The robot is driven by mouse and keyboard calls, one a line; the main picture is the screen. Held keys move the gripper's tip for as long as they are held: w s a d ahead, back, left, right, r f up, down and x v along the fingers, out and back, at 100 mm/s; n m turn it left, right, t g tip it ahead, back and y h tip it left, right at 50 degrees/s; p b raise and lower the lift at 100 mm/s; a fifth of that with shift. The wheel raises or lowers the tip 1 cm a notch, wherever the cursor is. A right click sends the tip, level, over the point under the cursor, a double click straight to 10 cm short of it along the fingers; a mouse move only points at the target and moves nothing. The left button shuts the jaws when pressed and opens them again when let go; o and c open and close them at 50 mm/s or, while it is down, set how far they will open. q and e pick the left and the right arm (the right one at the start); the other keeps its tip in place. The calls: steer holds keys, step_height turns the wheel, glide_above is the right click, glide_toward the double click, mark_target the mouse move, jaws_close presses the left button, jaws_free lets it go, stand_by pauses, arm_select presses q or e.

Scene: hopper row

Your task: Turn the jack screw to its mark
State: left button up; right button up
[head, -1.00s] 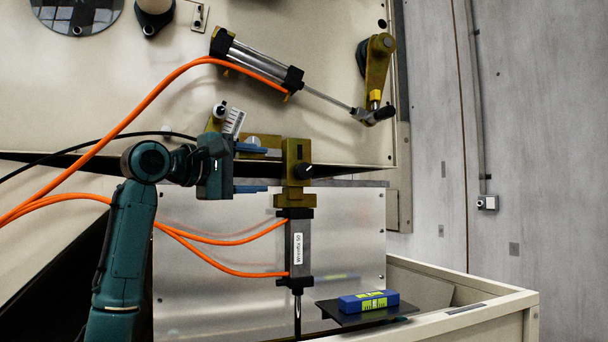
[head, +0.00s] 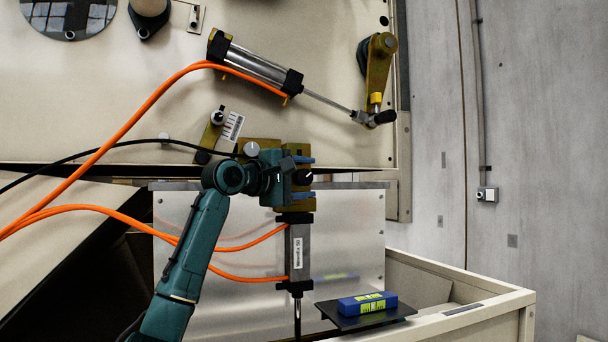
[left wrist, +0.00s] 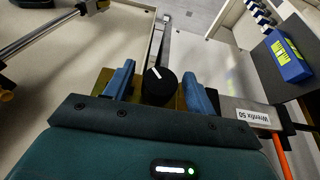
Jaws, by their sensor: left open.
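The jack screw appears as a black round knob (head: 306,176) on a brass-coloured bracket (head: 296,204). In the left wrist view the knob (left wrist: 159,86) shows a white pointer line on its face, slanting toward the upper left. I cannot make out a separate mark around it. My left gripper (head: 304,178) is open, its blue fingers one above and one below the knob in the head view. In the left wrist view the fingers (left wrist: 158,88) stand on either side of the knob, with a gap on each side. My right gripper is not in view.
Below the bracket hangs a labelled cylinder (head: 299,255) with orange hoses. A blue level (head: 367,303) rests on a black plate (head: 338,317) at lower right. Another cylinder (head: 255,65) with a rod and brass lever (head: 379,72) is above. A black cable passes left of the bracket.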

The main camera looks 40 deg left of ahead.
arm_select(q)
steer(key=c, duration=1)
steer(key=shift+o, duration=0.2)
steer(key=shift+r+m+g, duration=0.1)
steer(key=shift+m+g, duration=0.2)
steer(key=shift+g, duration=0.9)
steer(key=o, duration=1)
steer(key=shift+c, duration=0.2)
steer(key=b+v, duration=0.3)
steer(key=v, duration=1)
